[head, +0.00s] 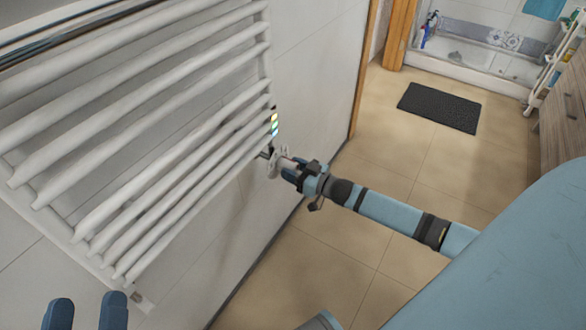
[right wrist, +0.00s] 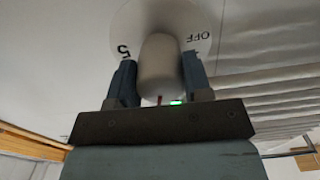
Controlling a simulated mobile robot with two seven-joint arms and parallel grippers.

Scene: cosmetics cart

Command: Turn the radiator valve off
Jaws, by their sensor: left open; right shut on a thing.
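The white radiator valve knob (right wrist: 158,70) is between the two blue fingers of my right gripper (right wrist: 157,80) in the right wrist view. Behind it is a round white dial (right wrist: 175,20) printed with "5" on the left and "OFF" on the right. A thin red mark and a small green spot show near the knob's lower end. In the head view my right gripper (head: 290,168) is shut at the valve (head: 273,161), beside the radiator's right edge; the fingers partly hide it. My left gripper (head: 87,312) is open and empty at the bottom left, only its fingertips showing.
The white towel radiator (head: 150,130) fills the left, close above my left gripper. Tiled floor (head: 400,165) is open to the right, with a dark mat (head: 440,107) and a wooden cabinet (head: 565,120) farther off.

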